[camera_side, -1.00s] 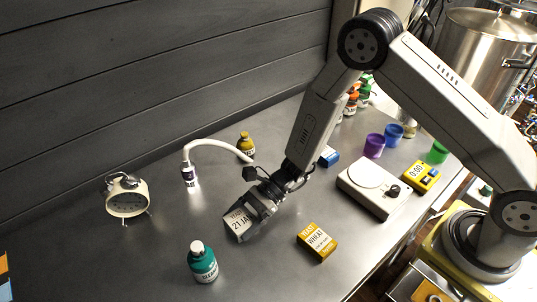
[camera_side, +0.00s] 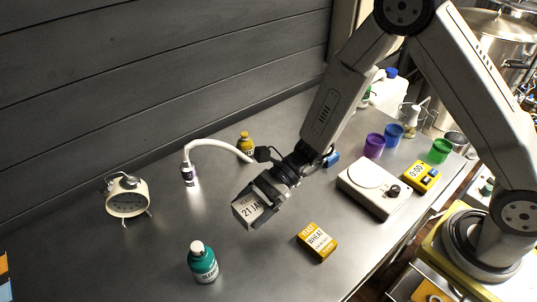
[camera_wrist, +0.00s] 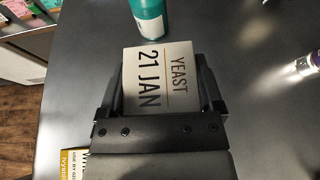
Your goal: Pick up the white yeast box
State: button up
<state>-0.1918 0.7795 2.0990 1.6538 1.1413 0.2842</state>
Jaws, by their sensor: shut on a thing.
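The white yeast box (camera_side: 250,207), printed "YEAST 21 JAN", is between the fingers of my gripper (camera_side: 268,192). My gripper is shut on it and holds it tilted, apparently above the grey table. In the wrist view the box (camera_wrist: 160,75) sits between the two black fingers of my gripper (camera_wrist: 163,100), its label facing the camera. The fingers hide part of the box's sides and its near end.
A yellow yeast box (camera_side: 317,242) lies to the right of the held box. A teal bottle (camera_side: 203,263) stands in front. A cream alarm clock (camera_side: 128,199) and a lit gooseneck lamp (camera_side: 190,174) stand left. A white scale (camera_side: 374,186) is at right.

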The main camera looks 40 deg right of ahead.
jog(key=s+d+r, duration=0.5)
jog(key=s+r, duration=0.1)
jog(key=s, duration=0.4)
jog(key=shift+r, duration=0.25)
jog(key=shift+d+f, duration=0.1)
dwell(0.3)
